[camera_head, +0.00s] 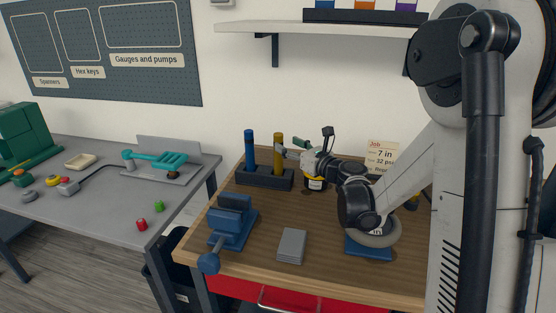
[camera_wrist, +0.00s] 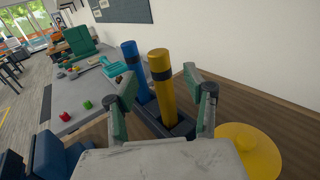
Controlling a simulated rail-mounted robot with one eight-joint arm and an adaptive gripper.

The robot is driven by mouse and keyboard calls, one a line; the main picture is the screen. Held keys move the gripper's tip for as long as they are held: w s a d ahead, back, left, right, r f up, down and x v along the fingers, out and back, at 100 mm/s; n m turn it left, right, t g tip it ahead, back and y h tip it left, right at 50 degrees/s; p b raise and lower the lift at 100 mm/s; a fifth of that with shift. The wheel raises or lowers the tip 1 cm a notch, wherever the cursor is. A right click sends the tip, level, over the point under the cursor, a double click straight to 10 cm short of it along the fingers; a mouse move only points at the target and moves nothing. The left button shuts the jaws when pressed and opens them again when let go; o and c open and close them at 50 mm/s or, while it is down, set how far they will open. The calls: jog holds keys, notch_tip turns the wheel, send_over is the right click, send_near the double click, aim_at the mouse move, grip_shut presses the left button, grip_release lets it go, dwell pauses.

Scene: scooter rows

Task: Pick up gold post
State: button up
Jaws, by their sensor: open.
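The gold post (camera_head: 278,150) stands upright in a dark holder (camera_head: 264,179) on the wooden bench, with a blue post (camera_head: 250,150) to its left. In the wrist view the gold post (camera_wrist: 161,88) rises between the two fingers of my gripper (camera_wrist: 160,92), with the blue post (camera_wrist: 134,70) just left of it. My gripper (camera_head: 281,147) is open beside the gold post, its fingers level with the upper part of the post. I cannot tell whether either finger touches it. The post's lower end is hidden in the holder.
A blue vise (camera_head: 231,222) and a grey block (camera_head: 292,245) sit at the bench's front. A yellow round thing (camera_wrist: 246,150) is right of my gripper in the wrist view. A job card (camera_head: 382,155) stands behind my arm. A shelf (camera_head: 320,29) hangs above.

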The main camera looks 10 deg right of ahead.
aim_at(281, 143)
jog(key=x, duration=0.3)
jog(key=f+x, duration=0.1)
jog(key=x, duration=0.1)
jog(key=shift+w+a, duration=0.2)
jog(key=shift+w, duration=0.05)
jog(key=shift+c, duration=0.2)
grip_shut()
